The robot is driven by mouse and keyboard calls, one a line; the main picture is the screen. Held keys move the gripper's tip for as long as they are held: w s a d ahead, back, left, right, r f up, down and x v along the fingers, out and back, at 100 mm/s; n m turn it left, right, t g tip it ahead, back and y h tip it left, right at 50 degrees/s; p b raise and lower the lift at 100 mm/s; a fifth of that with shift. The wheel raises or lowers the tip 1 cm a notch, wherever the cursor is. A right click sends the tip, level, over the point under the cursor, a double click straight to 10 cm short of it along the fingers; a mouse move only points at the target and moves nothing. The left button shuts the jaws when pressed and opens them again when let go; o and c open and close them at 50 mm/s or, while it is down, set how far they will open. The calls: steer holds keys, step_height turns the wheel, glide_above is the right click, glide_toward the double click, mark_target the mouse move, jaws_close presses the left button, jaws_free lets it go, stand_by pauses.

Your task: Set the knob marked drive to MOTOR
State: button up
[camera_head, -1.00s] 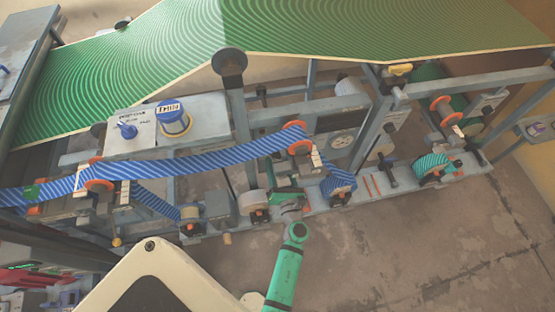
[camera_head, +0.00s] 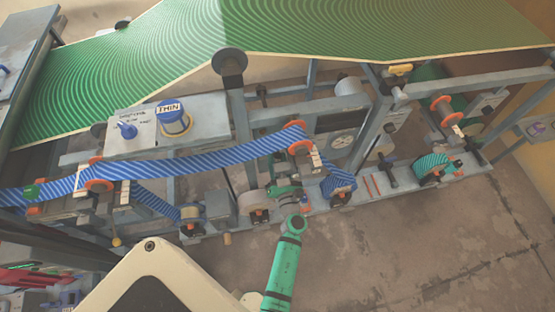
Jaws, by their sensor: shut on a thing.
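My gripper (camera_head: 284,191) is at the end of my green arm, in the middle of the machine's lower rail. It is small in the picture and partly hidden by my own wrist. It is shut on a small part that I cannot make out. I cannot read any marking for drive or MOTOR, so I cannot say which knob is the drive knob or where it points. A blue knob (camera_head: 128,131) sits on a light grey panel at the upper left, with small print around it that is too blurred to read.
A blue and yellow round piece (camera_head: 174,122) with a label reading THIN stands on the same panel. A blue striped belt (camera_head: 200,162) runs over orange-rimmed rollers, left of my gripper. A grey post (camera_head: 236,120) rises close by. The green striped sheet (camera_head: 330,30) spans above. The floor at right is clear.

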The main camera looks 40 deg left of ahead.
steer(key=shift+m, duration=0.3)
steer(key=m, duration=0.6)
steer(key=shift+f+m, duration=0.1)
steer(key=shift+m, duration=0.2)
steer(key=m, duration=0.6)
steer(key=shift+d+f, duration=0.1)
steer(key=shift+f, duration=0.1)
steer(key=shift+f+m, duration=0.2)
steer(key=shift+m, duration=5.1)
steer(key=o, duration=1)
steer(key=shift+o, duration=0.2)
